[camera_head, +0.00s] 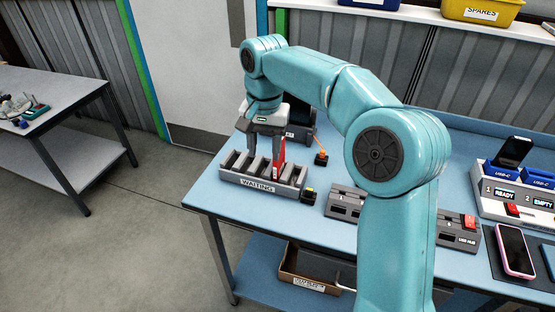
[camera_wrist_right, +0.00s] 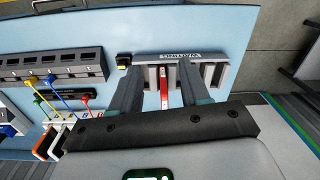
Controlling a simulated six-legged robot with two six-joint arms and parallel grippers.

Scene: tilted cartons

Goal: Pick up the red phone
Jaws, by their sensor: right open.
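The red phone (camera_head: 282,155) stands upright in a slot of the grey WAITING rack (camera_head: 258,186) at the left end of the blue table. In the right wrist view it is a thin red strip (camera_wrist_right: 164,90) in the rack (camera_wrist_right: 205,57). My right gripper (camera_head: 266,150) is above the rack, pointing down, with its fingers spread. In the right wrist view the open fingers (camera_wrist_right: 160,80) lie on either side of the red phone, with gaps between. I cannot tell how deep the fingers reach. My left gripper is not in view.
A small black and yellow block (camera_head: 308,195) sits beside the rack. A grey hub (camera_head: 345,204) lies to its right. A charging dock (camera_head: 510,185) and a pink-edged phone (camera_head: 515,250) are at the right. Coloured cables (camera_wrist_right: 65,95) stand near the rack.

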